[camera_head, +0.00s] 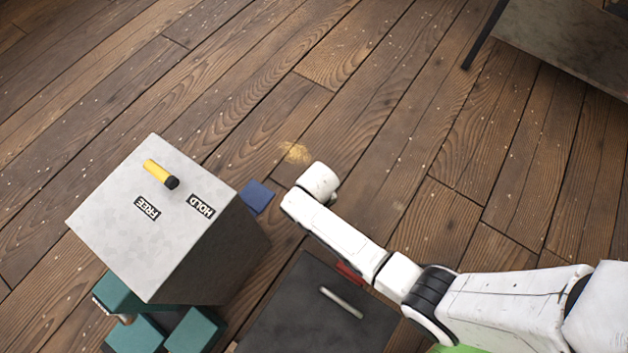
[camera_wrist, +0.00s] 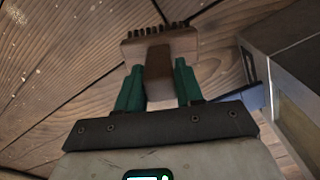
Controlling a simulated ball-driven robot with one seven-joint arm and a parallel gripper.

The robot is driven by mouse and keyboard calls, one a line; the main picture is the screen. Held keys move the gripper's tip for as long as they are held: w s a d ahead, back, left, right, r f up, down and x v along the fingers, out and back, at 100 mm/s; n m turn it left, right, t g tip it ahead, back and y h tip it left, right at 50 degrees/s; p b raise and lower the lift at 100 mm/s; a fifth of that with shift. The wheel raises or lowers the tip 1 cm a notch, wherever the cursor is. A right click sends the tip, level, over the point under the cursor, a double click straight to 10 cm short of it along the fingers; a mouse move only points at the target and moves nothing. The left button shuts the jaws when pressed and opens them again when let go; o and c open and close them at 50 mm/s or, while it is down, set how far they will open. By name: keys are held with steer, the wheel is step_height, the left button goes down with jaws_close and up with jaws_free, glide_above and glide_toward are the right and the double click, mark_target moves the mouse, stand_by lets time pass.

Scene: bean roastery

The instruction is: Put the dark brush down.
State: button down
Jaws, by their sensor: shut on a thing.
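My gripper (camera_wrist: 158,68) is shut on the brush (camera_wrist: 160,46) in the wrist view. The brush has a brown wooden head with a row of dark bristles along its far edge. Its handle runs back between my two green fingers. Wooden floor planks show behind the brush. Whether the brush touches the floor cannot be told. In the head view my white arm reaches in from the right, and the gripper and brush are hidden behind its end.
A grey box (camera_head: 130,230) marked FREE and HOLD carries a yellow lever (camera_head: 157,170). Teal blocks (camera_head: 195,332) lie below it. A dark lidded box (camera_head: 300,310), blue cloth (camera_head: 256,196) and tan dust patch (camera_head: 296,152) are nearby. A table (camera_head: 570,45) stands top right. Upper floor is clear.

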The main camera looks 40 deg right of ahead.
steer(key=shift+w+f, duration=0.3)
steer(key=shift+f, duration=0.1)
steer(key=shift+w+a+f+b, duration=0.1)
steer(key=shift+w+f+b, duration=0.1)
steer(key=shift+f+b, duration=1.35)
steer(key=shift+f, duration=0.2)
steer(key=shift+f, duration=0.15)
steer(key=c, duration=0.7)
jaws_free()
step_height(320, 180, up, 12)
steer(key=p, duration=0.7)
steer(key=shift+r, duration=0.2)
steer(key=shift+t, duration=0.5)
steer(key=s+d+r, duration=0.2)
steer(key=s+r, duration=0.3)
steer(key=s+d+r, duration=0.3)
steer(key=s+r, duration=0.3)
steer(key=s+d+r, duration=0.3)
steer(key=s+r, duration=0.2)
steer(key=r, duration=0.1)
steer(key=shift+s, duration=0.25)
